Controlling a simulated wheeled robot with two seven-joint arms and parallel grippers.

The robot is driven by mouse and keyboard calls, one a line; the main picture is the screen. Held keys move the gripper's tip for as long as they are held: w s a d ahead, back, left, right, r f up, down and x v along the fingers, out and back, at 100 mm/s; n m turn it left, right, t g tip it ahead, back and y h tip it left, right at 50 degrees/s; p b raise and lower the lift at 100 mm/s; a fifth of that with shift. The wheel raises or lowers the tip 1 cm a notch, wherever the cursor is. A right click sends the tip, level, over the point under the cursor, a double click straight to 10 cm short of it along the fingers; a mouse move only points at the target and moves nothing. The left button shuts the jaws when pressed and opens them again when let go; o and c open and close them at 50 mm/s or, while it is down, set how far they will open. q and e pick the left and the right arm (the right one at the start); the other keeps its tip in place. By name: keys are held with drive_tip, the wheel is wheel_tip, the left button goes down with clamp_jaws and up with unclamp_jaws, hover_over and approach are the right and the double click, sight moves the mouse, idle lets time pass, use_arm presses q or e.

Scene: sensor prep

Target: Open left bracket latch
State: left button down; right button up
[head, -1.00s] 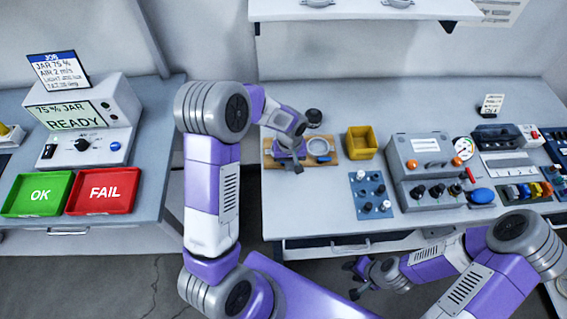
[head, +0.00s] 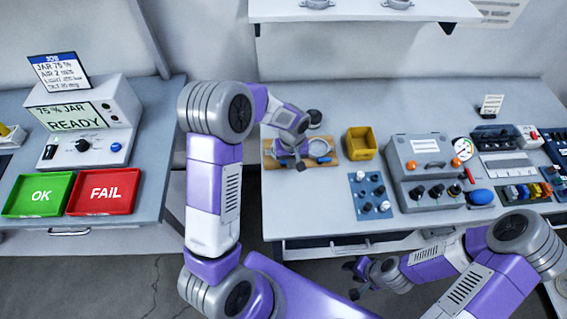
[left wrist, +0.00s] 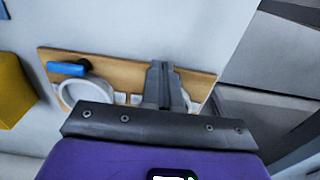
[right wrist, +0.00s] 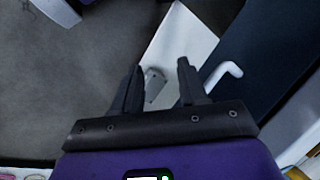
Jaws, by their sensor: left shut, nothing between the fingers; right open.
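A wooden board (head: 333,154) lies on the middle table with a white ring bracket and its blue latch (head: 323,160) on the right part. In the left wrist view the board (left wrist: 112,64) is turned round, so this ring (left wrist: 65,96) and blue latch (left wrist: 68,68) show on the left. My left gripper (head: 299,166) is over the board's left part; its fingers (left wrist: 161,72) are shut and empty. The left bracket and its latch are mostly hidden behind the gripper; I cannot tell if the fingers touch them. My right gripper (head: 352,279) is open and empty in front of the table.
A yellow bin (head: 361,143) and a blue knob plate (head: 370,194) stand right of the board. A dark round object (head: 314,117) is behind it. A grey control box (head: 425,165) is further right. Green and red trays (head: 104,191) lie on the left table.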

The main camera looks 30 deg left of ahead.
use_arm(q)
drive_tip(key=shift+s+d+r+p, duration=0.1)
drive_tip(key=shift+r+p, duration=0.75)
drive_tip(key=shift+r, duration=0.5)
drive_tip(key=shift+s+d+r+p, duration=0.1)
drive_tip(key=shift+r+p, duration=0.75)
drive_tip(key=shift+r, duration=0.45)
